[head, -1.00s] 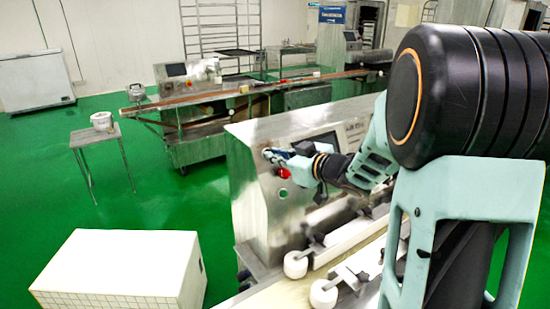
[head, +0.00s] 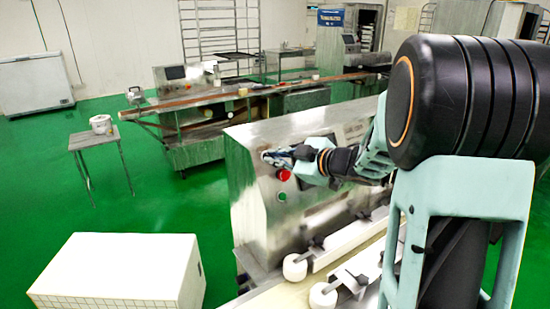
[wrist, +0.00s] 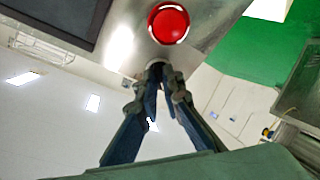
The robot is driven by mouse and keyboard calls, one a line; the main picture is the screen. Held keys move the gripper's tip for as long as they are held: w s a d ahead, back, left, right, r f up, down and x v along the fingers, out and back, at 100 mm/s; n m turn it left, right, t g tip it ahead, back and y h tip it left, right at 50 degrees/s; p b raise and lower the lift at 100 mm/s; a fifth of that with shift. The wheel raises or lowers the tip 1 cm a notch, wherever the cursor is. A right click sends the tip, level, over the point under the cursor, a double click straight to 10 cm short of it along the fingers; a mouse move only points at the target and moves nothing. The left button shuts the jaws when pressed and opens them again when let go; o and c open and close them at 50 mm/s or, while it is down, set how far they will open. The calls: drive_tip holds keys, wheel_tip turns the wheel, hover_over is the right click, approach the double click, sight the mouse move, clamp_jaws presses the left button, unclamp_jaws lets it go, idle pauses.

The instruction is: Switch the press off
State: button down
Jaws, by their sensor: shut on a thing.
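The press (head: 255,195) is a grey metal machine with a sloped top and a dark screen. Its panel carries a red button (head: 284,175) with a green button (head: 282,197) below it. The red button also shows large at the top of the wrist view (wrist: 168,23). My gripper (head: 267,156) is at the panel, just above the red button and apart from it. In the wrist view my gripper (wrist: 160,72) has its fingertips closed on a small round metal switch knob (wrist: 154,67). The fingers mostly hide the knob, so its setting cannot be told.
White rollers (head: 296,266) and bars stand along the press's conveyor, below my arm. A white tiled block (head: 120,270) stands on the floor at lower left. A small table (head: 95,138) and another machine line (head: 195,115) are farther back. Green floor lies clear between them.

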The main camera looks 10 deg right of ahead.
idle(0.3)
drive_tip(key=c, duration=2.1)
unclamp_jaws()
drive_tip(key=v, duration=1.2)
